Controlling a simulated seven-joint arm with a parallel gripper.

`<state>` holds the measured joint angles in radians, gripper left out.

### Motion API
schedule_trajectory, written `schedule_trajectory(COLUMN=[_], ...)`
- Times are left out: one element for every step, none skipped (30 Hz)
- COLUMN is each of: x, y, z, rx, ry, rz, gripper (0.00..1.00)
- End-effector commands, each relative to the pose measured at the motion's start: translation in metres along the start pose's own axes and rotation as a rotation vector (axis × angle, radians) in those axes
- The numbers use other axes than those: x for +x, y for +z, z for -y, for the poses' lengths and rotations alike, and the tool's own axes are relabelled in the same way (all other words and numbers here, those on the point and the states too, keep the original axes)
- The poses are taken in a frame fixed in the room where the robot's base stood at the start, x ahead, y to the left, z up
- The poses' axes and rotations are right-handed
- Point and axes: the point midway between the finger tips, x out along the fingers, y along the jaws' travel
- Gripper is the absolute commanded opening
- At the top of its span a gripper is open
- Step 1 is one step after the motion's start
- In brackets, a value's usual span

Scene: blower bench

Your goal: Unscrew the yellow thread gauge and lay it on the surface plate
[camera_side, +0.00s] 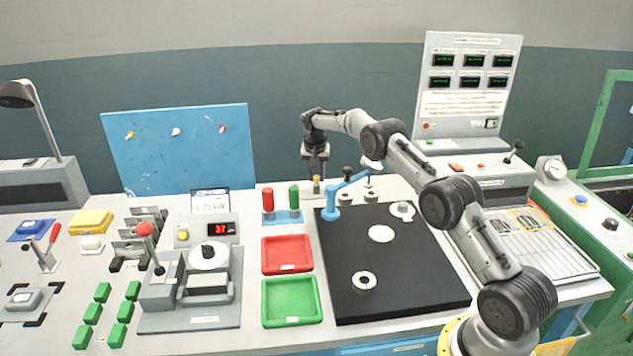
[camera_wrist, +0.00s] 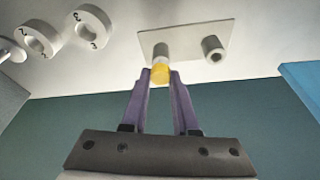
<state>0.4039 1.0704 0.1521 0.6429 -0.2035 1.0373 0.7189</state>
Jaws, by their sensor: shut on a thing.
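The yellow thread gauge (camera_wrist: 160,73) is between my fingertips in the wrist view, against a pale post (camera_wrist: 161,52) on a small white plate (camera_wrist: 190,34). In the side view it is a small yellow spot (camera_side: 317,181) just below my gripper (camera_side: 316,166), at the back of the bench. My gripper (camera_wrist: 160,77) is shut on the gauge. I cannot tell how far the gauge is threaded onto the post. The black surface plate (camera_side: 430,270) lies in front and to the right of my gripper in the side view.
On the surface plate are a white disc (camera_side: 381,233), a ring (camera_side: 364,283) and another round part (camera_side: 402,210). A blue arm-like stand (camera_side: 338,200) is near its back left corner. Red (camera_side: 287,254) and green trays (camera_side: 291,302) lie left of it. A second post (camera_wrist: 213,47) stands beside the gauge.

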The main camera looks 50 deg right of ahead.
Motion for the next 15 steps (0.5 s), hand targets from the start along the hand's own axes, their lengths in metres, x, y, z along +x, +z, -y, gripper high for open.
schedule_trajectory(x=[0.0004,-0.0001,0.0000,0.0006,0.0007,0.0004,0.0005,0.0006,0.0008,0.0009,0.0011,0.0011,0.0011,0.0011,0.0011], y=[0.0005,0.0001,0.0001,0.0005,0.0004,0.0004,0.0005,0.0006,0.0005,0.0004,0.0005,0.0002,0.0002,0.0001,0.0001], z=[-0.0053,-0.0054,-0.0054,-0.0057,-0.0057,-0.0055,-0.0058,-0.0058,-0.0060,-0.0063,-0.0063,-0.0066,-0.0066,-0.0066,-0.0065], rx=[-0.046,-0.077,-0.118,-0.148,-0.178,-0.217,-0.247,-0.276,-0.314,-0.343,-0.370,-0.408,-0.435,-0.463,-0.500], ry=[-0.004,-0.014,-0.028,-0.036,-0.045,-0.058,-0.067,-0.076,-0.088,-0.096,-0.106,-0.117,-0.126,-0.135,-0.146], rz=[0.009,0.008,0.008,0.010,0.010,0.009,0.010,0.011,0.011,0.011,0.012,0.012,0.012,0.012,0.012], gripper=[0.00,0.00,0.00,0.00,0.00,0.00,0.00,0.00,0.00,0.00,0.00,0.00,0.00,0.00,0.00])
